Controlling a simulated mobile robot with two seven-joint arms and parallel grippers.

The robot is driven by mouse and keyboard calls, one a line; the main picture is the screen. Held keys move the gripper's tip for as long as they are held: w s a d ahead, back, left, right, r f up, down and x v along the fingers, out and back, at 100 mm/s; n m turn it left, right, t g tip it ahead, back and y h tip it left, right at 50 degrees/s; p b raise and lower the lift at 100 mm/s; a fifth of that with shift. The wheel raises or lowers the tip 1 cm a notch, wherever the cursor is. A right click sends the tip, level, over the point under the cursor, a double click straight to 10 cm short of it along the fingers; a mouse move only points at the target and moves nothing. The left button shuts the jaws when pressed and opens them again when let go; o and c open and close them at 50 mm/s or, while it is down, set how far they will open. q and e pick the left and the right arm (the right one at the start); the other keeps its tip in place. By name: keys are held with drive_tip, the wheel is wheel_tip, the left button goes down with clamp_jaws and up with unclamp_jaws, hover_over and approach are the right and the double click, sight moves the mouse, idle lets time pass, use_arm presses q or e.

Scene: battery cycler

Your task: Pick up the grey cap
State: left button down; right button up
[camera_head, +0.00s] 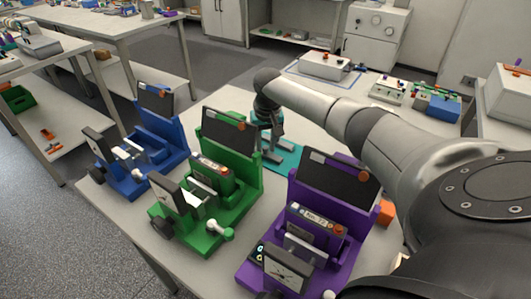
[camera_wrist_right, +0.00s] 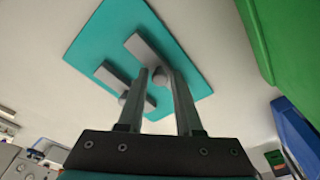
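A teal mat (camera_head: 290,157) lies on the table beyond the green device. It also shows in the right wrist view (camera_wrist_right: 185,45). Two grey bars lie over it there, one farther (camera_wrist_right: 145,50) and one nearer (camera_wrist_right: 112,80). A small round grey piece (camera_wrist_right: 160,77), possibly the grey cap, appears between my right gripper's fingers; a similar piece (camera_wrist_right: 123,98) is beside the left finger. My right gripper (camera_head: 272,152) points down over the mat, fingers apart (camera_wrist_right: 158,75). Contact cannot be told. My left gripper is out of view.
Blue (camera_head: 168,142), green (camera_head: 240,180) and purple (camera_head: 327,237) devices stand in a row on the near table, close to the mat. An orange block (camera_head: 386,212) sits right of the purple one. My right arm covers the table's right side.

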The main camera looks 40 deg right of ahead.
clamp_jaws()
drive_tip(key=shift+r, duration=0.1)
idle(0.3)
